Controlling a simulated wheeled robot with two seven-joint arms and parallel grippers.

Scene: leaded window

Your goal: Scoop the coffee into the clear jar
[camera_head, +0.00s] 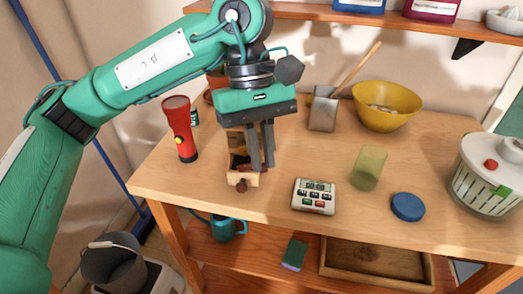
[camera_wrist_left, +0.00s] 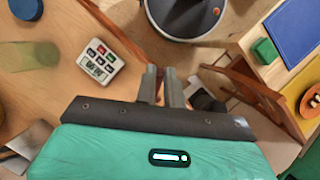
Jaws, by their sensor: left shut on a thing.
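The clear jar (camera_head: 368,168) looks like a greenish see-through cup and stands upright on the table, right of centre. It also shows at the left of the left wrist view (camera_wrist_left: 30,56). A small wooden box with an open drawer (camera_head: 243,179) and a round knob stands left of centre, with dark reddish-brown contents. My left gripper (camera_head: 263,167) points down at this drawer, its fingertips over or in its right side. Its fingers (camera_wrist_left: 162,84) are close together on something I cannot make out. I cannot identify the coffee or a scoop for certain. My right gripper is out of view.
A keypad device (camera_head: 314,196) and a blue disc (camera_head: 408,207) lie near the jar. A red flashlight (camera_head: 180,130) stands left of the drawer. A grey metal container (camera_head: 323,109), a yellow bowl (camera_head: 386,106) and a white lidded tub (camera_head: 488,172) stand behind and right.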

